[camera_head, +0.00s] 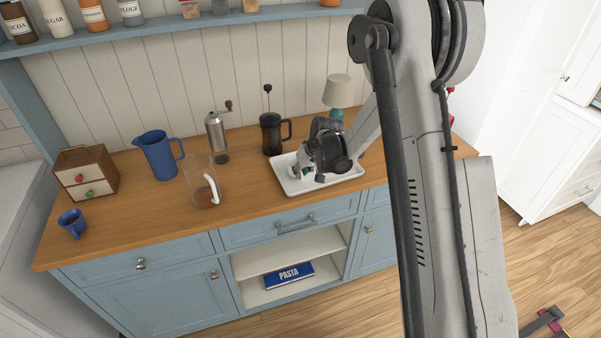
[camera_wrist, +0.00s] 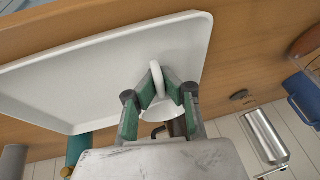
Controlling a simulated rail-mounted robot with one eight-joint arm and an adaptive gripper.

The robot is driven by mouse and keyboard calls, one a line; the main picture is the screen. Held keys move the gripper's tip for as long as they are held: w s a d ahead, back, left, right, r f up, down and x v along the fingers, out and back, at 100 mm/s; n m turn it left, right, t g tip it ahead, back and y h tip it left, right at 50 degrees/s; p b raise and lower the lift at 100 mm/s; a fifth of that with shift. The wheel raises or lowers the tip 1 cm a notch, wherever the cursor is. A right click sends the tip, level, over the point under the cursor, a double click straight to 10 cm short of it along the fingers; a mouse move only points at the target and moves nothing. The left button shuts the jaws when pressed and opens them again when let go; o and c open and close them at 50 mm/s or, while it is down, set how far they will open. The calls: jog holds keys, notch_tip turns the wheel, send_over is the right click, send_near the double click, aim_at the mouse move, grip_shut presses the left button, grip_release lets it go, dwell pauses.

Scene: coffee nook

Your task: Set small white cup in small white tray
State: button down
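The small white tray (camera_head: 345,176) stands on the wooden counter, right of centre in the head view. In the wrist view the tray (camera_wrist: 75,75) fills the upper left with its raised rim. My gripper (camera_wrist: 159,88) has its green-padded fingers closed together on the small white cup (camera_wrist: 157,72), whose handle shows between the fingertips. The cup's body is mostly hidden behind the fingers. In the head view my gripper (camera_head: 303,172) is over the left part of the tray and hides most of the cup. I cannot tell whether the cup touches the tray floor.
A black French press (camera_head: 271,135) and a lamp (camera_head: 337,93) stand behind the tray. A metal grinder (camera_head: 217,138), a glass jug (camera_head: 201,185) and a blue pitcher (camera_head: 158,156) stand to its left.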

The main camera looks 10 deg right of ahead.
jog(key=shift+f, duration=0.15)
jog(key=c, duration=2.4)
grip_release()
jog(key=o, duration=0.5)
